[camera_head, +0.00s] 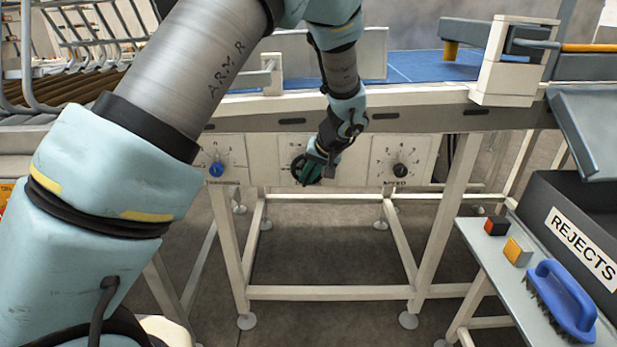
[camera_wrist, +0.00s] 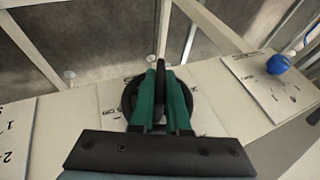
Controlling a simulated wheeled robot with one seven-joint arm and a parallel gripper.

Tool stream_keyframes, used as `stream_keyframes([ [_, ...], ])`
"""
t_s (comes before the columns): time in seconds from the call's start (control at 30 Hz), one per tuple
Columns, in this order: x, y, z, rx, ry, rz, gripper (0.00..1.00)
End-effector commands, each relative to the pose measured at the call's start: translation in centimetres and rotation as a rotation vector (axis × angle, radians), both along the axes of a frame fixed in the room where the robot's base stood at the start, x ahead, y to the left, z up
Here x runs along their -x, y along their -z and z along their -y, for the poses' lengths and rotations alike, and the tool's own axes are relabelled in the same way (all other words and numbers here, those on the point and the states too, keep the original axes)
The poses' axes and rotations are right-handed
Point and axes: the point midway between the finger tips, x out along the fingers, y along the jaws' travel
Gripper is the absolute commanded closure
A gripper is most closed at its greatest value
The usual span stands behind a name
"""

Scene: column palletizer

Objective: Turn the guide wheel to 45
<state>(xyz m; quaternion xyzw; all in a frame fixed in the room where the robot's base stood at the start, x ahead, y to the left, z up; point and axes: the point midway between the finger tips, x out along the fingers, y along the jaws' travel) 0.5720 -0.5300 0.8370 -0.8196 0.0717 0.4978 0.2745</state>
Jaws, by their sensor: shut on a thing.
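The black guide wheel (camera_wrist: 127,98) sits on the middle white dial plate (camera_head: 343,172) on the front of the conveyor frame. My gripper (camera_head: 311,170) is at this wheel in the head view and covers much of it and its plate. In the wrist view the green fingers of my gripper (camera_wrist: 161,84) are closed on the wheel's raised black bar (camera_wrist: 162,46), one finger on each side. Part of the wheel's rim shows beside the fingers. The scale marks around it are mostly hidden, so I cannot read its setting.
A blue knob (camera_head: 216,169) is on the left plate and a black knob (camera_head: 400,170) on the right plate. A side table (camera_head: 492,262) at right holds a blue brush (camera_head: 563,298), two small blocks and a REJECTS bin (camera_head: 580,215). Below the plates are frame legs and open floor.

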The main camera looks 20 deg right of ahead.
Motion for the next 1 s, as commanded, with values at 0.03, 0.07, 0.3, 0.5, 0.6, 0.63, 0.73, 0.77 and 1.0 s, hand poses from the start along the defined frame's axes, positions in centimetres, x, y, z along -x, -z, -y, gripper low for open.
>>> stream_keyframes([
  [0.03,0.1,0.29,0.16,-0.017,0.004,0.008,1.0],
  [0.07,0.12,0.32,0.16,-0.031,0.003,0.014,1.0],
  [0.3,0.19,0.54,0.3,-0.186,0.004,0.088,1.0],
  [0.5,0.2,0.51,0.32,-0.357,0.004,0.169,1.0],
  [0.6,0.17,0.45,0.29,-0.443,0.004,0.209,1.0],
  [0.63,0.15,0.43,0.31,-0.467,0.004,0.22,1.0],
  [0.73,0.15,0.43,0.28,-0.546,0.004,0.256,1.0],
  [0.77,0.17,0.41,0.3,-0.568,0.004,0.268,1.0],
  [1.0,0.12,0.33,0.23,-0.716,0.003,0.336,1.0],
])
